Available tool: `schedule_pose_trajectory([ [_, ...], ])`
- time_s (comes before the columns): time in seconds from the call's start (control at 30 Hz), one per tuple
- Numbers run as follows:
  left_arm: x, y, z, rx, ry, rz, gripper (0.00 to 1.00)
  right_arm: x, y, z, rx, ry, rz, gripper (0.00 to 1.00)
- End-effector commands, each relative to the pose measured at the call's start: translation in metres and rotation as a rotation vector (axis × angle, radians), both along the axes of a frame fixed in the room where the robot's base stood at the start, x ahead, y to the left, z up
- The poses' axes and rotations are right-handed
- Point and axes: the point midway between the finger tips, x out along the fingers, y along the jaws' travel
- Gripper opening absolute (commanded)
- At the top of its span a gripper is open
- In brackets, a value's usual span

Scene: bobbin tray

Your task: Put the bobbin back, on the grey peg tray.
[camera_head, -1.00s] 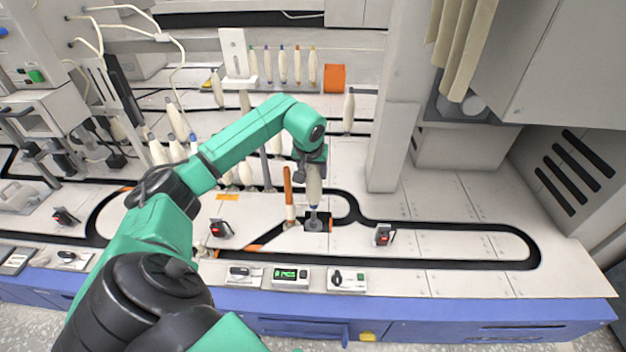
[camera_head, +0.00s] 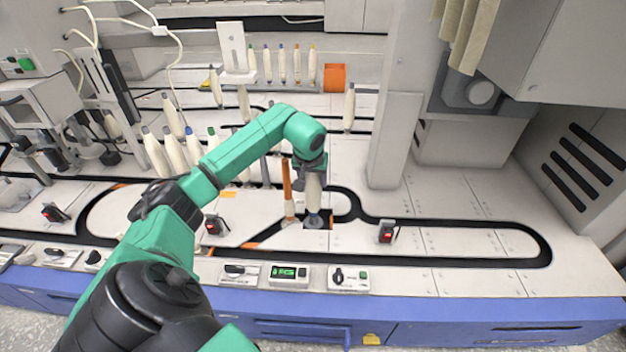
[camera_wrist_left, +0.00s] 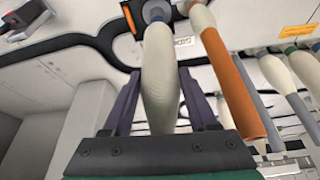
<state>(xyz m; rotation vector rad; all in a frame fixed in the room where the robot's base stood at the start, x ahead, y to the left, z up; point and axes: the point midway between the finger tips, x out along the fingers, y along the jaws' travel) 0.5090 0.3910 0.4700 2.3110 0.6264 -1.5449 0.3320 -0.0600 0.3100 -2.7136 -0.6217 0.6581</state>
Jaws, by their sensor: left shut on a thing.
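The bobbin (camera_head: 313,188) is cream with a bluish lower end. It hangs roughly upright in my left gripper (camera_head: 312,176). In the left wrist view the bobbin (camera_wrist_left: 160,80) sits between the two dark fingers of my left gripper (camera_wrist_left: 162,95), which is shut on it. My right gripper is not in view.
An orange-and-cream bobbin (camera_head: 287,185) stands close on the left of the held one; it also shows in the wrist view (camera_wrist_left: 230,85). Several cream bobbins stand behind my left arm. A black-and-red device (camera_head: 387,231) is to the right. The white surface further right is mostly clear.

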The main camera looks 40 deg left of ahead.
Motion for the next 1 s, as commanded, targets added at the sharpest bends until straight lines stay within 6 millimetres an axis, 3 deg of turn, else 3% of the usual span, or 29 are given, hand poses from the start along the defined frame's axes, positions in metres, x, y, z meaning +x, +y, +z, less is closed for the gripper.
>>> schedule_pose_trajectory([
  [1.0, -0.0016, -0.0012, 0.0019, 0.001, 0.000, 0.000, 0.00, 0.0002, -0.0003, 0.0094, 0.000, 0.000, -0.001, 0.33],
])
